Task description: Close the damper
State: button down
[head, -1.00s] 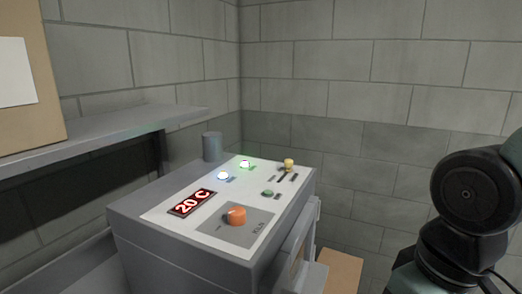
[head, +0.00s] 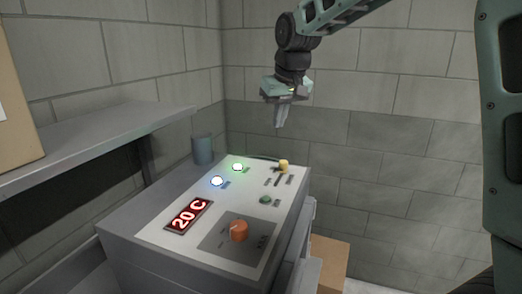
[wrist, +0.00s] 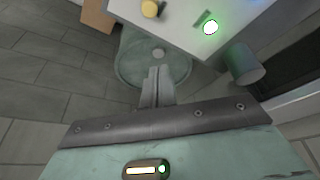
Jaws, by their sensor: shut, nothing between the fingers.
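The control box (head: 150,226) has a white sloping panel on top. A yellow knob (head: 283,165) stands at the far end of a dark slot with small labels beside it; it is the only slider-like control I see, and I cannot read whether it is marked as the damper. The yellow knob also shows at the top of the wrist view (wrist: 149,9). My gripper (head: 281,125) points down above and behind the panel's far edge, apart from the yellow knob. Its fingers are shut and empty in the wrist view (wrist: 157,85).
The panel also bears an orange dial (head: 238,231), a red 20 C display (head: 188,216), a green button (head: 265,199) and two lit lamps (head: 237,167). A grey cylinder (head: 202,150) stands behind. A shelf (head: 100,137) is left, a cardboard box (head: 329,262) right.

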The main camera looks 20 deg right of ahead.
aim_at(283, 166)
jog(key=shift+f, duration=0.15)
jog(key=p+x, duration=0.4)
jog(key=x, duration=0.6)
jog(key=s, duration=0.1)
jog(key=s+p, duration=0.1)
jog(key=s, duration=0.1)
jog(key=shift+r, duration=0.4)
jog(key=shift+s+f+p, duration=0.25)
jog(key=shift+s+p, duration=0.05)
jog(key=shift+s, duration=0.25)
jog(key=s+a+b, duration=0.2)
jog(key=s+a, duration=0.2)
jog(key=shift+f+b, duration=0.15)
jog(key=shift+b, duration=0.25)
jog(key=shift+s+a, duration=0.35)
